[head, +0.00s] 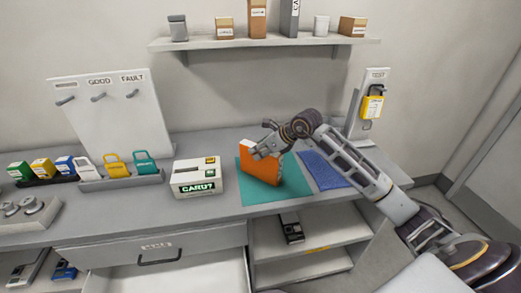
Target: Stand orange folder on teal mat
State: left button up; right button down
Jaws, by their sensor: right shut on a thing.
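The orange folder (261,166) stands upright over the teal mat (288,188), with its lower edge at the mat's surface; I cannot tell whether it fully rests there. My right gripper (262,149) is shut on the folder's upper edge, with its arm reaching in from the right. The gripper hides part of the folder's top. The teal mat lies on the grey counter, and its bare front and right parts show. My left gripper is not in view.
A white CARDT box (199,177) stands just left of the mat. A blue mat (325,169) lies to its right, partly behind my arm. A tray of padlocks (120,181) is further left. A drawer (180,275) below the counter is open. A shelf (265,42) hangs above.

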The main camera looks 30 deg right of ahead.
aim_at(281, 156)
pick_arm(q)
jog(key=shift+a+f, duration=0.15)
pick_arm(e)
jog(key=shift+f, duration=0.1)
jog(key=c, duration=1)
grip_release()
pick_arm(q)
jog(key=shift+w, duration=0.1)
pick_arm(e)
jog(key=shift+o, duration=0.2)
jog(key=shift+s+d+r, duration=0.25)
jog(key=shift+s+r, duration=0.1)
jog(key=shift+r, duration=0.1)
jog(key=b+v, duration=0.1)
jog(key=v, duration=0.8)
jog(key=shift+s+r+b, duration=0.1)
jog(key=shift+r+b, duration=0.05)
jog(key=shift+b, duration=0.15)
jog(key=shift+s+d+r, duration=0.25)
jog(key=shift+s+r, duration=0.1)
jog(key=shift+r, duration=0.05)
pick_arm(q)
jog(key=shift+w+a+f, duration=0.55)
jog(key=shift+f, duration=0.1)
pick_arm(e)
jog(key=shift+s+r, duration=0.15)
jog(key=shift+r, duration=0.05)
